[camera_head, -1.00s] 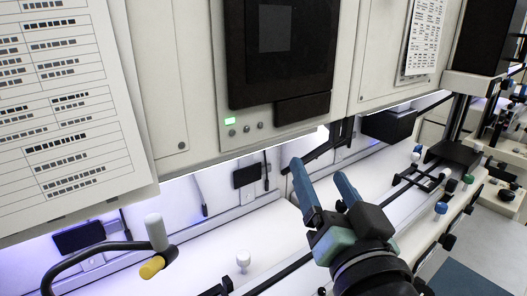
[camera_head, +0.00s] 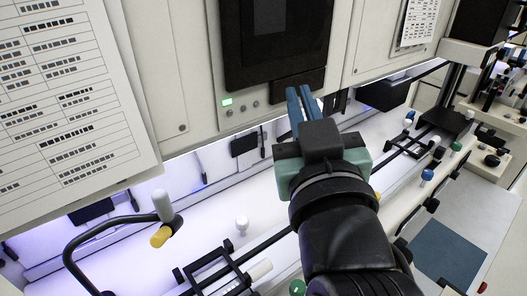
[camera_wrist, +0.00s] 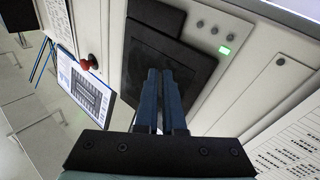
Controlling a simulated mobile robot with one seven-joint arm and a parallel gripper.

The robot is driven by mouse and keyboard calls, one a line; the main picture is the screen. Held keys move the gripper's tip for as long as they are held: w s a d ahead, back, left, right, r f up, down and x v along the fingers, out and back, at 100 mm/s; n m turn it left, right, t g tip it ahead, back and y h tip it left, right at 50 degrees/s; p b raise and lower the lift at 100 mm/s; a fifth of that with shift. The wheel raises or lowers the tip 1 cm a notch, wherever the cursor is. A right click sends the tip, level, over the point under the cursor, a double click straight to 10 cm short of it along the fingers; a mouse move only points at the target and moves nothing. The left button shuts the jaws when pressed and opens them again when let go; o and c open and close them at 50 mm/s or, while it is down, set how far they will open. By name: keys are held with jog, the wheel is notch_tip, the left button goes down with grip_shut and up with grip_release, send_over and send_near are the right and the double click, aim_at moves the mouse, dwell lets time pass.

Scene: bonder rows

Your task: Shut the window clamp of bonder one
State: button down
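A black frame-shaped clamp (camera_head: 212,262) lies low in the head view on the white machine deck, with a pale cylinder handle (camera_head: 260,270) at its right. The picture's bottom edge cuts off its near part. A similar black frame (camera_head: 407,143) lies farther off at the right. I cannot tell from labels which is bonder one's. My gripper (camera_head: 299,92) is raised in front of the machine face, apart from both frames. Its blue fingers are together, with nothing seen between them. The wrist view shows the fingers (camera_wrist: 161,75) side by side before a dark screen, with no clamp in view.
A white knob (camera_head: 242,223) rises from the deck. The cabinet with its dark monitor (camera_head: 272,45) overhangs the deck. A printed sheet (camera_head: 75,100) hangs at the left.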

notch_tip(320, 180, down, 11)
jog(key=s+d+n+g+y+p, duration=0.2)
jog(key=d+g+p, duration=0.15)
jog(key=g, duration=0.25)
jog(key=s+a+f+n+g+y+p, duration=0.25)
jog(key=s+f+g+p, duration=0.2)
jog(key=s+f, duration=0.5)
jog(key=p, duration=0.3)
send_over(261, 268)
jog(key=s+d, duration=0.2)
jog(key=s, duration=0.1)
notch_tip(261, 268, down, 4)
jog(key=f, duration=0.2)
jog(key=w+f+y, duration=0.1)
jog(key=shift+a+f+g+p, duration=0.25)
jog(key=shift+a+f+p, duration=0.05)
jog(key=shift+p, duration=0.05)
jog(key=shift+f, duration=0.65)
jog(key=shift+f+b, duration=0.85)
jog(key=shift+b, duration=0.1)
jog(key=shift+r+p, duration=0.3)
jog(key=shift+r, duration=0.1)
